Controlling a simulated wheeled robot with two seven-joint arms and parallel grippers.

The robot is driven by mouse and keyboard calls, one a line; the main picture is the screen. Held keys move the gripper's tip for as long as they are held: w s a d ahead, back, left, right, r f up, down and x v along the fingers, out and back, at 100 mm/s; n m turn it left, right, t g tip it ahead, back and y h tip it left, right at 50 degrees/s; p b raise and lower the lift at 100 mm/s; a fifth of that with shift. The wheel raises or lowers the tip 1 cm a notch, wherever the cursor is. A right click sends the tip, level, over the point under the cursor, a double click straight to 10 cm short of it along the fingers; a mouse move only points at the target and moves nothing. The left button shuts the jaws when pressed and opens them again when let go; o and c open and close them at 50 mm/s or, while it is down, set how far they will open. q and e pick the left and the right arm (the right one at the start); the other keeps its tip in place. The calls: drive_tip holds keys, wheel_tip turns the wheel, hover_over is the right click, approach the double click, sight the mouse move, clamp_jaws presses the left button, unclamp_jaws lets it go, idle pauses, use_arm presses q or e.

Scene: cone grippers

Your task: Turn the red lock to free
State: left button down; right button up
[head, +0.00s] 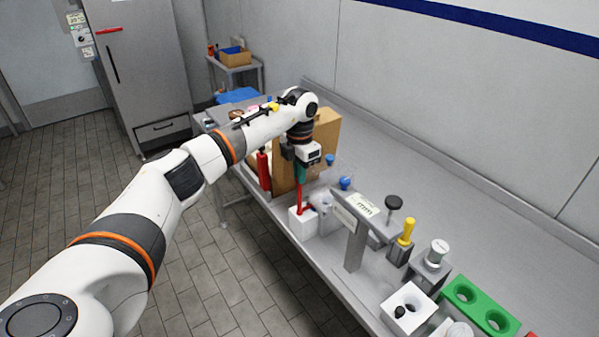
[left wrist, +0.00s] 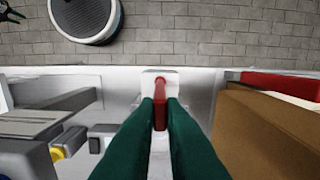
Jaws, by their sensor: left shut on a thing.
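The red lock (head: 299,198) is a red lever on a white block (head: 302,224) at the front edge of the bench. In the head view its red arm stands up from the block. My left gripper (head: 300,180) reaches down over it with green fingers. In the left wrist view the two green fingers (left wrist: 160,104) are shut on the red lever of the lock (left wrist: 160,88), one on each side. The lever's lower part is partly hidden by the fingers in that view. My right gripper is in neither view.
A cardboard box (head: 326,133) stands close behind the lock, with a red object (head: 264,170) beside it. A grey stand (head: 356,246) with a label is to the right. A green holder (head: 478,301) lies further right.

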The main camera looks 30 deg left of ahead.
use_arm(q)
drive_tip(key=n, duration=0.5)
drive_tip(key=shift+r+n, duration=0.1)
drive_tip(key=shift+n, duration=0.3)
drive_tip(key=n, duration=1.2)
drive_tip(key=shift+w, duration=0.1)
drive_tip(key=shift+r, duration=0.1)
drive_tip(key=c, duration=1.5)
unclamp_jaws()
